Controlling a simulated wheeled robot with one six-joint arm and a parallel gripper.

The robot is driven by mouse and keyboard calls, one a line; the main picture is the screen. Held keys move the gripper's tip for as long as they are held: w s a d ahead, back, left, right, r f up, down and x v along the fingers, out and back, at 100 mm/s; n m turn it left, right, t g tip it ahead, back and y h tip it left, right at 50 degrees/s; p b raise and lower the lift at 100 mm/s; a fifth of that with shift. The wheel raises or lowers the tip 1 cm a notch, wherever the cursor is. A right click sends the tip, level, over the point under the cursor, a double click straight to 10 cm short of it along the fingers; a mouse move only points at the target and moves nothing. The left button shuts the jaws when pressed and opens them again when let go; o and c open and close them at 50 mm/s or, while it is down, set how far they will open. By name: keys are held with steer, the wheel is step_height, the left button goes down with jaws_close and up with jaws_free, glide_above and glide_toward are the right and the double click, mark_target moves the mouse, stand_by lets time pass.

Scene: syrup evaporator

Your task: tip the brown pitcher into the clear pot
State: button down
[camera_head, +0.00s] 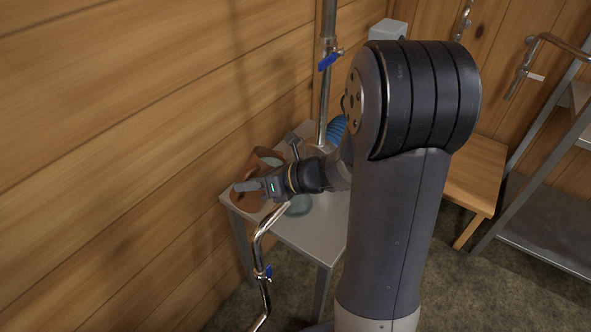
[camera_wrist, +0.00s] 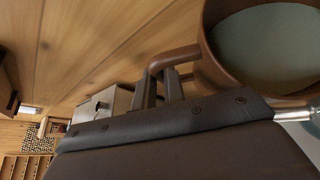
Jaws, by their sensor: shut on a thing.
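The brown pitcher (camera_head: 248,201) is at the left corner of a small grey table, partly hidden by my gripper (camera_head: 250,187). In the wrist view the pitcher (camera_wrist: 210,68) fills the upper right, with a pale grey-green content inside its round rim. My gripper's fingers (camera_wrist: 162,87) are shut on the pitcher's handle (camera_wrist: 178,56). The clear pot (camera_head: 298,206), a pale teal glassy shape, stands on the table just right of my gripper, partly hidden by it. A pale teal patch at the wrist view's lower right edge may be the pot. I cannot tell how far the pitcher is tilted.
The grey table (camera_head: 308,236) stands against a wooden wall. A bent metal pipe with a blue valve (camera_head: 264,272) rises in front of it. An upright pipe with a blue handle (camera_head: 328,62) and a blue coil (camera_head: 337,128) are behind. A wooden bench (camera_head: 478,172) is at right.

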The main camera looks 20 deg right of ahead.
steer(key=shift+w+d+r+m+y, duration=0.15)
steer(key=shift+d+r+y, duration=0.25)
steer(key=shift+r+y, duration=0.2)
steer(key=shift+w+d+r+m+y, duration=0.1)
steer(key=shift+d+r+m+y, duration=0.05)
steer(key=shift+d+r+y, duration=0.4)
stand_by(0.6)
steer(key=shift+d+r+y+b, duration=0.1)
steer(key=shift+d+y+b, duration=0.2)
steer(key=shift+y+b, duration=0.55)
stand_by(0.5)
steer(key=shift+w+d+r+m+t+y+b, duration=0.15)
steer(key=shift+d+r+m+t+y+b, duration=0.15)
steer(key=shift+d+r+m+y+b, duration=0.35)
stand_by(0.7)
steer(key=shift+w+d+m+t+y+b, duration=0.15)
steer(key=shift+d+m+t+y+b, duration=0.3)
steer(key=shift+b, duration=0.7)
steer(key=shift+d+r+y+p, duration=0.2)
steer(key=shift+d+y+p, duration=0.1)
steer(key=shift+d+p, duration=0.1)
steer(key=shift+w+d+r+m+t+y+p, duration=0.15)
steer(key=shift+d+m+t+p, duration=0.1)
steer(key=shift+d+p, duration=0.15)
steer(key=shift+w+d+r+m+t+y+p, duration=0.1)
steer(key=shift+d+r+m+t+y+p, duration=0.05)
steer(key=shift+d+m+t+p, duration=0.15)
stand_by(1.3)
